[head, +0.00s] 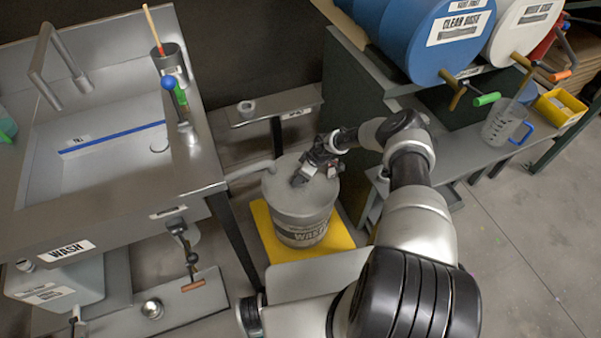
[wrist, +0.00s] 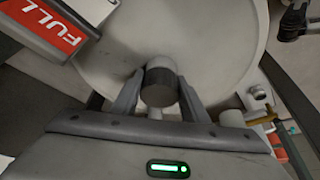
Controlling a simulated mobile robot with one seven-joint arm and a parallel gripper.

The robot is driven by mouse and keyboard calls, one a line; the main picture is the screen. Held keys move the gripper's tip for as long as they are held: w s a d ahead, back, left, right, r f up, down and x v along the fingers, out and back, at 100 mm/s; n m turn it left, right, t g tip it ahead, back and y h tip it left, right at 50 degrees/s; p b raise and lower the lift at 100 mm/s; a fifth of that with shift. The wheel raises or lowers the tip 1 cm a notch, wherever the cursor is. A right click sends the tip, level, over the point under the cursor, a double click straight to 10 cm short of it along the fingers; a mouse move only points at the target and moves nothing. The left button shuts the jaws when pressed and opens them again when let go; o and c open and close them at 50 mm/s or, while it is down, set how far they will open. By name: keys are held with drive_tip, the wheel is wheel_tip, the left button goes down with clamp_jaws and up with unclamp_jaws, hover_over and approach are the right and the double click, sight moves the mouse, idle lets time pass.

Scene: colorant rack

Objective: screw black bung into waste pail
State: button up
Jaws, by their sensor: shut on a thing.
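The waste pail (head: 302,215) is a grey round drum labelled WASTE, standing on a yellow mat. My gripper (head: 306,174) is over its top, toward the right of the lid. In the wrist view my gripper (wrist: 160,88) is shut on a short cylinder with a dark ridged side and a paler end, apparently the black bung (wrist: 158,93). The pale pail lid (wrist: 205,30) lies behind it. Whether the bung sits in the opening or just above it cannot be told; the opening is hidden.
A red FULL tag (wrist: 62,28) is close by at upper left in the wrist view. The yellow mat (head: 340,236) lies under the pail. A WASH sink (head: 110,170) stands left, a small shelf (head: 290,104) behind, and a drum rack (head: 350,90) right.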

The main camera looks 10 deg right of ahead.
drive_tip(key=shift+r+m+t+h+p, duration=0.1)
drive_tip(key=shift+m+t+h+p, duration=0.25)
drive_tip(key=shift+m+p, duration=1.45)
drive_tip(key=shift+r+m+t+h+p, duration=0.1)
drive_tip(key=shift+m+t+h+p, duration=0.55)
drive_tip(key=shift+p, duration=1.9)
drive_tip(key=shift+f+m+g+p, duration=0.15)
drive_tip(key=shift+m+g+p, duration=0.15)
drive_tip(key=shift+m+p, duration=0.55)
drive_tip(key=shift+f, duration=0.1)
drive_tip(key=o, duration=1)
drive_tip(key=shift+f+b, duration=0.1)
drive_tip(key=shift+b, duration=0.35)
drive_tip(key=shift+f+n+b, duration=0.1)
drive_tip(key=shift+n+b, duration=0.2)
drive_tip(key=shift+b, duration=0.1)
drive_tip(key=n+y+b, duration=0.1)
drive_tip(key=n+b, duration=0.1)
drive_tip(key=b, duration=0.1)
